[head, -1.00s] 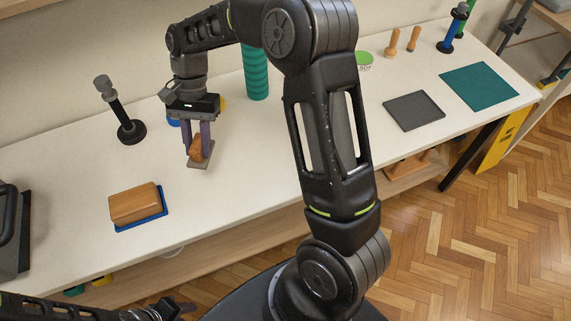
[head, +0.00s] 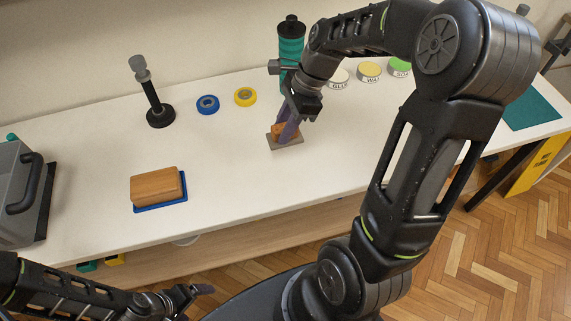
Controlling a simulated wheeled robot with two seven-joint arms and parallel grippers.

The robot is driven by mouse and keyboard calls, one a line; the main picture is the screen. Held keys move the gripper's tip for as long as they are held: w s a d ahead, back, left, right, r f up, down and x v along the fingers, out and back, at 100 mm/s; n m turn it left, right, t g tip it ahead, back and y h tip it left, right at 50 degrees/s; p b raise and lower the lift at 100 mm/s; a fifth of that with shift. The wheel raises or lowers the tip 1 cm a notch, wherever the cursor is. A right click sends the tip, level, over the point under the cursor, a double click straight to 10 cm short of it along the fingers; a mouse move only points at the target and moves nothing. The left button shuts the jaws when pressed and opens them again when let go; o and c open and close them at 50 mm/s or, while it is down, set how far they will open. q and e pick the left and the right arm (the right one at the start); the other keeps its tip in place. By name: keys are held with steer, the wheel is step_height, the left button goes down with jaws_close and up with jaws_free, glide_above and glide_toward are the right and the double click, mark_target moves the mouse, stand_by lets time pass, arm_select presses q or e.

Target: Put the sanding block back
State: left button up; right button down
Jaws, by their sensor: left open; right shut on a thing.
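My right gripper (head: 287,128) is shut on the sanding block (head: 285,142), a flat grey plate with an orange-brown grip. The gripper's fingers hide part of the grip. The block is over the middle of the white table; whether its plate touches the tabletop I cannot tell. My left gripper (head: 192,294) is open and empty at the bottom of the view, low in front of the table.
A wooden block on a blue base (head: 160,206) lies at left, near a grey case (head: 20,195). A black stand (head: 160,116), blue tape (head: 208,104), yellow tape (head: 245,96) and a teal bottle (head: 291,45) stand behind. My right arm hides much of the table's right.

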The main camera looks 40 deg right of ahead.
steer(key=shift+d, duration=0.1)
steer(key=shift+f, duration=3.15)
steer(key=shift+f, duration=1.85)
steer(key=shift+f, duration=0.15)
steer(key=c, duration=1.1)
jaws_free()
